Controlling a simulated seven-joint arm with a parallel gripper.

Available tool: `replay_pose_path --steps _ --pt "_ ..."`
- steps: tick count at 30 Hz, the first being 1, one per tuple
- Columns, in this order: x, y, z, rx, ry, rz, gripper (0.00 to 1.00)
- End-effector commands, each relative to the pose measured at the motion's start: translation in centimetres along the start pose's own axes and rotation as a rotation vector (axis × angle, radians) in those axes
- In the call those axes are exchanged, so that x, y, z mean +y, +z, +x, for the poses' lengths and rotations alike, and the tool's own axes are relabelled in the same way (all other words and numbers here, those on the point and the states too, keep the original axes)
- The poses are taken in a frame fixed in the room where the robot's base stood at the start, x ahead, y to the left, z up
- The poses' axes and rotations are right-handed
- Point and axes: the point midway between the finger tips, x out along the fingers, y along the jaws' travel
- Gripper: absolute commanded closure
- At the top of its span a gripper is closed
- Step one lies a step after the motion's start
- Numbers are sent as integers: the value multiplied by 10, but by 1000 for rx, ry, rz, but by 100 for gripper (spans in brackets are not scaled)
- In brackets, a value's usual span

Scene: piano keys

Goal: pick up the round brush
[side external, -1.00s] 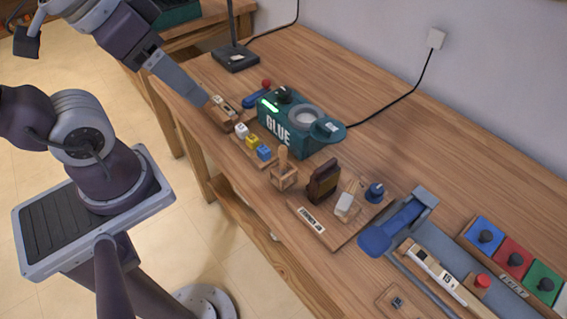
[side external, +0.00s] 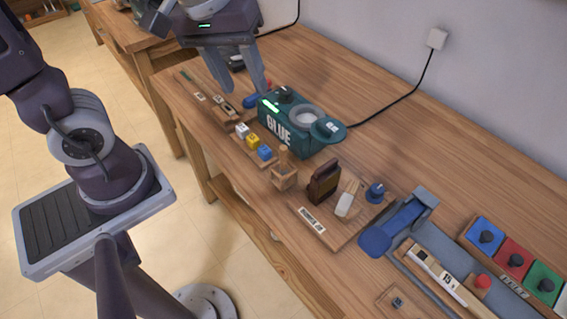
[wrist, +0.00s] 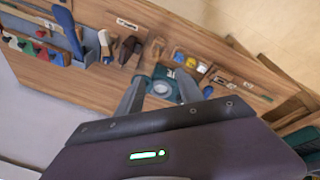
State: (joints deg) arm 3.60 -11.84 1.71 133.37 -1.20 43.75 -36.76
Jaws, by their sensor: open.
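I cannot tell for certain which piece is the round brush. On the wooden board (side external: 318,228) with a label, a small blue round-topped piece (side external: 375,193) stands at the right, beside a white block with a wooden handle (side external: 346,202) and a dark brown block (side external: 323,182). The white piece also shows in the wrist view (wrist: 104,40). My gripper (side external: 245,90) is open and empty above the table's far left part, near the green glue machine (side external: 292,128). In the wrist view its fingers (wrist: 160,90) point at that machine, apart on either side of it.
Small white, yellow and blue cubes (side external: 254,141) stand in front of the glue machine. A wooden piece with an upright handle (side external: 284,174) is nearby.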

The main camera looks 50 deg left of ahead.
Motion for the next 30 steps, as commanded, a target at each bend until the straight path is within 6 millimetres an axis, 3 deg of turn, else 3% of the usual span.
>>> replay_pose_path --steps 1,6,9,24,30 --pt "10 -9 27 -54 -46 -133 56" --pt "30 -25 114 -126 -194 -571 56" --pt "32 -24 147 -131 -254 -716 56" --pt "16 -10 224 -130 -282 -787 56" --pt "16 -9 229 -128 -278 -787 56"
